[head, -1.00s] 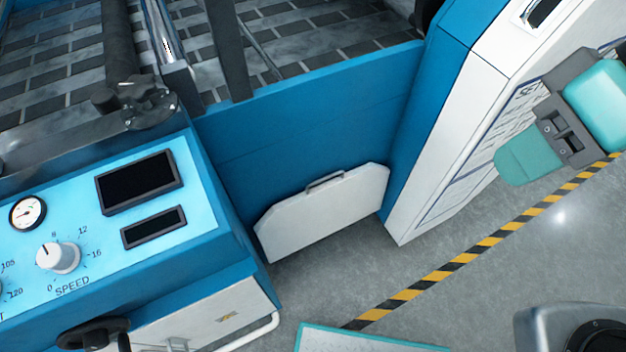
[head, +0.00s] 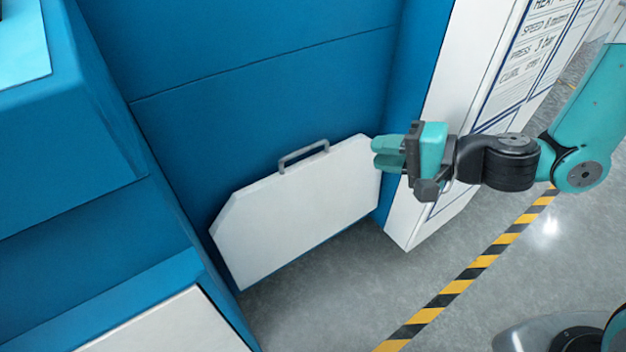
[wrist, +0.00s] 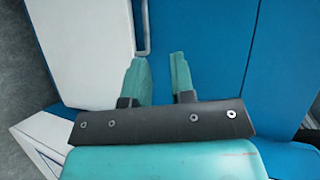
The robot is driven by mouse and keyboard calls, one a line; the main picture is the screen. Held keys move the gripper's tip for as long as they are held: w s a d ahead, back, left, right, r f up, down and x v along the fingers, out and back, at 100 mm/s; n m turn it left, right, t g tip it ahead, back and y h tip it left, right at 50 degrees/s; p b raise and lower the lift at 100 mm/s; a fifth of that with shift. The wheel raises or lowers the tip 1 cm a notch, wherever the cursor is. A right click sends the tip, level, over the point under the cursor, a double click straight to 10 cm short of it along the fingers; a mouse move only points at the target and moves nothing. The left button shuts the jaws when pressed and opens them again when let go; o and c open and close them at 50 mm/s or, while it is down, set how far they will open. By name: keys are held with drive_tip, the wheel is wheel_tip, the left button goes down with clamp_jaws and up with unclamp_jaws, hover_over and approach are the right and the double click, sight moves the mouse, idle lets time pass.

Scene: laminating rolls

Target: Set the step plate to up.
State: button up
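The step plate (head: 300,205) is a white panel with clipped corners, low in front of the blue machine wall. It appears to stand upright, its handle edge at the top close to the wall; its exact tilt is hard to tell. A grey bar handle (head: 303,153) sits on that edge. My gripper (head: 374,153) is at the plate's upper right corner in the head view, to the right of the handle. In the wrist view my gripper (wrist: 158,60) is open and empty, with the plate (wrist: 80,50) at left and the handle (wrist: 144,28) just beyond the left fingertip.
A white cabinet side with a printed chart (head: 520,70) stands right behind my gripper. A blue console (head: 60,130) is at the left. Grey floor with a yellow-black stripe (head: 465,275) lies in front and is clear.

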wheel_tip(320, 180, down, 4)
drive_tip(key=w+d+m+t+b, duration=0.1)
drive_tip(key=d+m+t, duration=0.1)
drive_tip(key=b, duration=0.4)
approach(309, 150)
drive_tip(key=shift+m+h, duration=0.3)
drive_tip(key=x, duration=0.9)
drive_tip(key=shift+r, duration=0.3)
drive_tip(key=shift+s, duration=0.1)
clamp_jaws()
